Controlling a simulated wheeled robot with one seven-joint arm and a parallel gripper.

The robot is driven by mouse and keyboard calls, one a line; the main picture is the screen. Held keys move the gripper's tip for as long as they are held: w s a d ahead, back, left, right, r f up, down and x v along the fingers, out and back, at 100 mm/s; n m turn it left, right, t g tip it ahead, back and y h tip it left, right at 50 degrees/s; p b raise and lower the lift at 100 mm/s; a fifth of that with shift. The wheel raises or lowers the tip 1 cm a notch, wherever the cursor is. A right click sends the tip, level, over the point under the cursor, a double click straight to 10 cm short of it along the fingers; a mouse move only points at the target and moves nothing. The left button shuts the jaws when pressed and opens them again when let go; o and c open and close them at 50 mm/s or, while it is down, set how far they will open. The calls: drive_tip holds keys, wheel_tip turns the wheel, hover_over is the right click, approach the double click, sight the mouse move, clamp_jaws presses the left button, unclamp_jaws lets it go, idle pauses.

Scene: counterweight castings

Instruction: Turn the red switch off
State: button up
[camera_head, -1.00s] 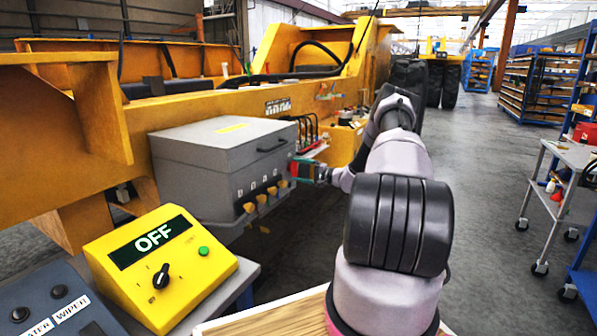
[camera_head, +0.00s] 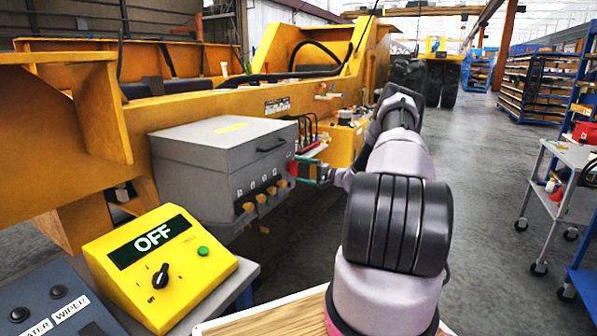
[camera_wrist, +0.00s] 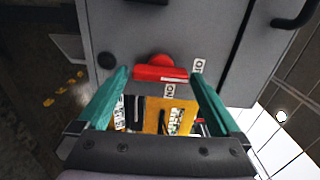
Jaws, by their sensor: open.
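The red switch (camera_wrist: 160,70) sits on the side face of the grey box (camera_wrist: 215,35) in the wrist view, with a round red part and a flat red bar. Small white labels lie beside the bar, one reading like ON. In the head view only a sliver of red (camera_head: 294,167) shows at the box's right side. My gripper (camera_wrist: 159,76) has teal fingers spread on either side of the switch, with nothing held. I cannot tell whether a fingertip touches it. In the head view my gripper (camera_head: 312,172) is beside the box's right side.
A yellow console (camera_head: 190,280) with an OFF display, black knob and green button stands front left, beside a dark switch panel (camera_head: 45,300). Yellow-handled levers (camera_head: 262,198) line the box front. A yellow machine frame (camera_head: 180,108) runs behind. A grey cart (camera_head: 570,190) stands right; open floor lies between.

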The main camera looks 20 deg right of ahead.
drive_tip(key=v, duration=0.9)
drive_tip(key=shift+s+d, duration=0.2)
drive_tip(key=shift+s, duration=0.1)
drive_tip(key=s+a+r+n+g, duration=0.3)
drive_tip(key=a+r+g, duration=0.1)
drive_tip(key=a+r, duration=0.5)
drive_tip(key=s+a+r+n+g, duration=0.25)
drive_tip(key=a+r+g, duration=0.25)
drive_tip(key=a+r, duration=0.4)
drive_tip(key=s+a+r+n+g+h, duration=0.1)
drive_tip(key=s+a+r+h, duration=0.1)
drive_tip(key=s+a+r, duration=0.4)
drive_tip(key=s+a+r+g+h, duration=0.1)
drive_tip(key=s+a+r+h, duration=0.2)
drive_tip(key=s, duration=0.4)
drive_tip(key=s+r+t+h, duration=0.2)
drive_tip(key=s+r, duration=0.2)
drive_tip(key=s, duration=0.6)
drive_tip(key=s+a+r+t+h, duration=0.1)
drive_tip(key=s+r, duration=0.3)
drive_tip(key=s, duration=0.7)
drive_tip(key=shift+s+a+t+h, duration=0.25)
drive_tip(key=shift+t+h, duration=0.25)
